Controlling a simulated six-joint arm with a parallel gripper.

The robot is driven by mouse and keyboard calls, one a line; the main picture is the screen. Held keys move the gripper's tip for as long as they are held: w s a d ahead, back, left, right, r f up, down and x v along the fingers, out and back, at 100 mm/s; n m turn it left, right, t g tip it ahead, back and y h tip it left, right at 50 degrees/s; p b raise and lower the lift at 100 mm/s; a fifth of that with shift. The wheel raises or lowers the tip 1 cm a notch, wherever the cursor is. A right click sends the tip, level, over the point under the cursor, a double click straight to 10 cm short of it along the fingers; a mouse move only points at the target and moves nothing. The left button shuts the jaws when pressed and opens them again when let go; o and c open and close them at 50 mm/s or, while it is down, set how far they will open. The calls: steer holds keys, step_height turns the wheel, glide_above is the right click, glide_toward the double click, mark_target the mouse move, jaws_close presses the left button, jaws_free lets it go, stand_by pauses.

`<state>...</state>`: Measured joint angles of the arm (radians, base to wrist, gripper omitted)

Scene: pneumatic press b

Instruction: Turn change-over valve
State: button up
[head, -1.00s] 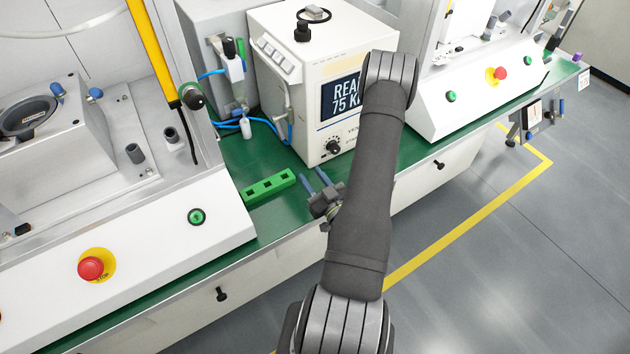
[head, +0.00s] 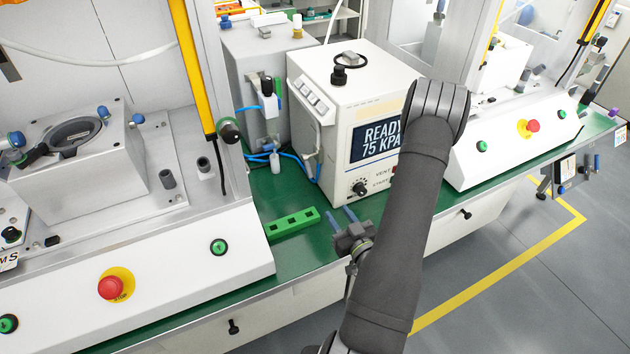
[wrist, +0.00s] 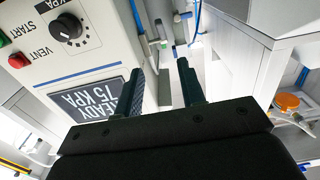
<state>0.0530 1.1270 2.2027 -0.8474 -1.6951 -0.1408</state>
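A cream control box (head: 325,150) stands on the green bench top. Its front has a black dial knob (head: 359,187) below a display reading READY 75 KPA. A black knob (head: 339,75) and a ringed fitting (head: 348,58) sit on its top. I cannot tell which part is the change-over valve. My gripper (head: 350,214) is low in front of the box, to the right of a green block, touching nothing that I can see. In the wrist view my gripper (wrist: 162,75) has its fingers apart and empty; the dial knob (wrist: 66,28) is left of them, upside down.
The green slotted block (head: 293,223) lies on the bench. A grey cabinet with a filter unit (head: 268,100) and blue hoses (head: 295,160) is behind it. Left and right stations carry red stop buttons (head: 110,287). The floor in front is open.

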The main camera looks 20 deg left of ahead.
mark_target(310, 174)
steer(key=x, duration=1.7)
steer(key=shift+f, duration=0.1)
steer(key=shift+a, duration=0.1)
jaws_close()
